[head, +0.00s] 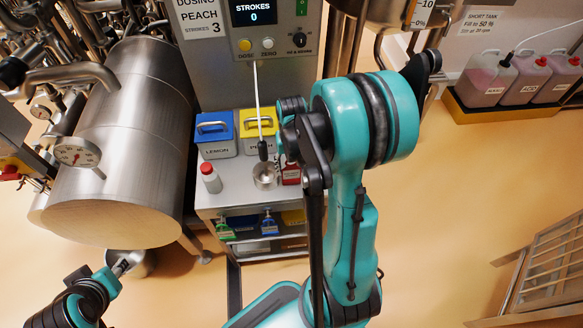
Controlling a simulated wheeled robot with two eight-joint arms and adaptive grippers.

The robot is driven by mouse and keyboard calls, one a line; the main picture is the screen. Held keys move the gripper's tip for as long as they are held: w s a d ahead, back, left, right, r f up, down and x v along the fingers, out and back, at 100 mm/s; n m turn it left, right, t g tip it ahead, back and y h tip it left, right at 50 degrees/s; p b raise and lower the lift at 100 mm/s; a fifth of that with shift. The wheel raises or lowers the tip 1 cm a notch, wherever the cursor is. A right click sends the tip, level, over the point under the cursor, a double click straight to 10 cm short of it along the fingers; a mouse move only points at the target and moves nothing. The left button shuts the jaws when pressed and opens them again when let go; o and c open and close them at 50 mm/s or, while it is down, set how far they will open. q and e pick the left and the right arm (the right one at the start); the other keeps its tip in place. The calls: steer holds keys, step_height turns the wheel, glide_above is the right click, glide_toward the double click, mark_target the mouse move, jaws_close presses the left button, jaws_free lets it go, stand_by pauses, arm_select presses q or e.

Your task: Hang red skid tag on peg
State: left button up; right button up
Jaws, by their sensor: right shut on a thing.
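A small red tag (291,174) with a pale label shows just left of my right arm, over the right part of the cart top. My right gripper (284,152) is just above it and appears shut on it; my own arm hides much of the grip. A green tag (225,231) and a blue tag (268,223) hang at the front of the cart. No free peg can be made out; the cart front further right is behind my arm. My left gripper (122,267) is at lower left, away from the cart, and its jaws are too small to read.
The cart top (232,190) holds a blue LEMON box (216,145), a yellow box (254,146), a white red-capped bottle (211,177) and a metal cup (265,181). A steel tank (125,150) stands left. Several pink jugs (487,80) stand at upper right.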

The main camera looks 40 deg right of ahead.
steer(key=shift+r, duration=0.1)
steer(key=o, duration=1.1)
steer(key=shift+o, duration=0.2)
